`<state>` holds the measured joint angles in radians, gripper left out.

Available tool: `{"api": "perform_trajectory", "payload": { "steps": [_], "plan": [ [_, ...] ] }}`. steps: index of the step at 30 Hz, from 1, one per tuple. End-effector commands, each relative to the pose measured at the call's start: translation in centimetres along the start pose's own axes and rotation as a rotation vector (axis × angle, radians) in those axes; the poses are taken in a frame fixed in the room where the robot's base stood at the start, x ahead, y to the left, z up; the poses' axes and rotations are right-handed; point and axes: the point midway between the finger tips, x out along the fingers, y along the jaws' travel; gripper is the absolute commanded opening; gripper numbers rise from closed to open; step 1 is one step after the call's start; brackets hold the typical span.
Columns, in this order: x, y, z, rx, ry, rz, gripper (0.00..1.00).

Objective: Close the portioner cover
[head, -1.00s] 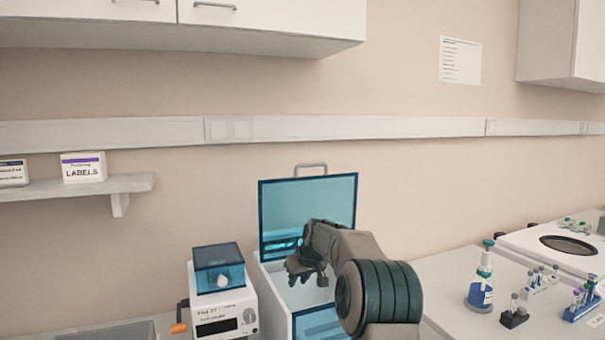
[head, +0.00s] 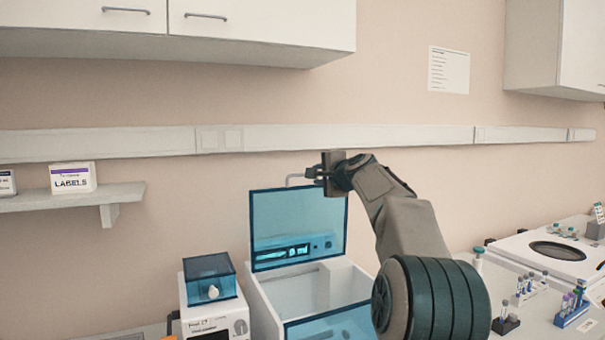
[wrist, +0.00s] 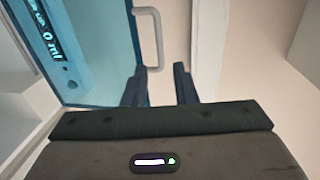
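The portioner (head: 262,308) is a white box on the bench with a blue see-through cover (head: 290,222) standing open and upright at its back. A grey bar handle (head: 296,178) sits on the cover's top edge; it also shows in the wrist view (wrist: 152,38). My gripper (head: 312,173) is up at the cover's top edge, beside the handle's right part. In the wrist view my gripper (wrist: 161,84) has its two fingers apart with nothing between them, and the handle lies just beyond the left fingertip. The handle's right end is hidden by my gripper in the head view.
A small white device (head: 212,300) with a blue lid stands left of the portioner. A shelf (head: 85,200) with a labels box (head: 73,178) is on the wall at left. Tube racks (head: 572,310) stand on the right bench. The wall behind the cover is close.

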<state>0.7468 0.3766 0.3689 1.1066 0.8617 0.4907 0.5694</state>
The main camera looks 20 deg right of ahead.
Motion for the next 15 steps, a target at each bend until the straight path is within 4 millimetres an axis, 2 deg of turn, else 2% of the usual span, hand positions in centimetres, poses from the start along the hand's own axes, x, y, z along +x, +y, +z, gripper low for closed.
{"api": "perform_trajectory", "payload": {
  "steps": [6, 15],
  "plan": [
    [3.9, -0.4, 0.1, -0.001, -0.003, 0.003, 0.26],
    [8.5, -0.3, 0.1, -0.003, -0.002, 0.003, 0.26]
  ]
}}
